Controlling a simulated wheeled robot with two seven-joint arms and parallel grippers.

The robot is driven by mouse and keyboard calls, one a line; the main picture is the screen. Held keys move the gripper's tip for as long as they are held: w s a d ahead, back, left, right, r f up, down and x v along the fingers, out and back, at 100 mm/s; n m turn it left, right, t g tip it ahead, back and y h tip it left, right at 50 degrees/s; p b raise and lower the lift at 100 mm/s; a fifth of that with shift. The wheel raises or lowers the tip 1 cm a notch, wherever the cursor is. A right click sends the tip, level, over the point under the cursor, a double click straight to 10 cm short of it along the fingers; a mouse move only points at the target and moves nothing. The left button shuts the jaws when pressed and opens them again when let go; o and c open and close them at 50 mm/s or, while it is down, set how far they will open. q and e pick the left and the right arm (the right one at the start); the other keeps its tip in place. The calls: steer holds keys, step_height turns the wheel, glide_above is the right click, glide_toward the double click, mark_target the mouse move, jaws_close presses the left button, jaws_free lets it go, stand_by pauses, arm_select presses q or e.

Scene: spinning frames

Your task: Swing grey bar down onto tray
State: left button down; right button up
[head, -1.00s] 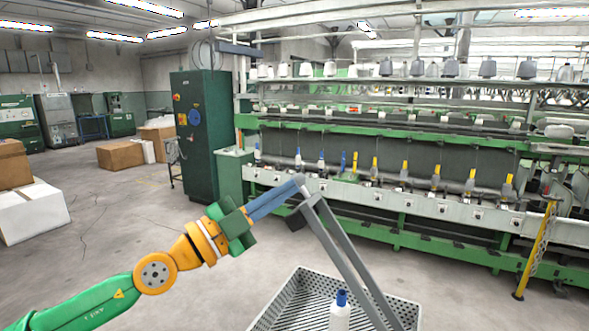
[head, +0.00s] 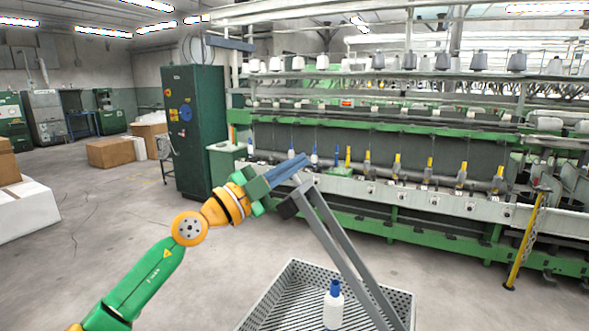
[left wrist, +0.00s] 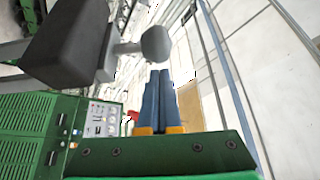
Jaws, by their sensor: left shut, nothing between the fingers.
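The grey bar (head: 350,260) is a frame of two long struts. It slants from its upper end, beside my left gripper, down to the right over the tray. A dark block (head: 288,208) sits at its upper end and also shows large in the left wrist view (left wrist: 68,45), with a round grey knob (left wrist: 156,43) beside it. My left gripper (head: 301,163) has its blue fingers shut with nothing between them, just above the bar's upper end. In the left wrist view its fingertips (left wrist: 159,74) point toward the knob. The grey perforated tray (head: 262,312) is at the bottom. My right gripper is out of view.
A white bottle with a blue cap (head: 333,308) stands in the tray, close to the struts. A long green spinning machine (head: 400,220) with bobbins runs behind. A green cabinet (head: 195,130) stands back left. The floor at left is open, with boxes (head: 110,152) further back.

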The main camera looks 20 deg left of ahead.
arm_select(q)
steer(key=w+a+f+n+t+y+b, duration=0.1)
steer(key=a+f+n+t+y+b, duration=0.1)
steer(key=a+f+n+y+b, duration=0.2)
steer(key=w+a+f+n+t+y+b, duration=0.2)
steer(key=a+f+n+y+b, duration=0.2)
steer(key=a+f+n+b, duration=0.6)
steer(key=w+a+f+n+t+y+b, duration=0.1)
steer(key=a+f+n+y+b, duration=0.3)
steer(key=a+f+n+b, duration=0.4)
step_height(320, 180, down, 15)
steer(key=a+t+b, duration=0.1)
steer(key=b, duration=0.6)
steer(key=shift+w+a+t+b, duration=0.3)
steer(key=shift+a+t+b, duration=0.05)
steer(key=shift+a+t, duration=0.05)
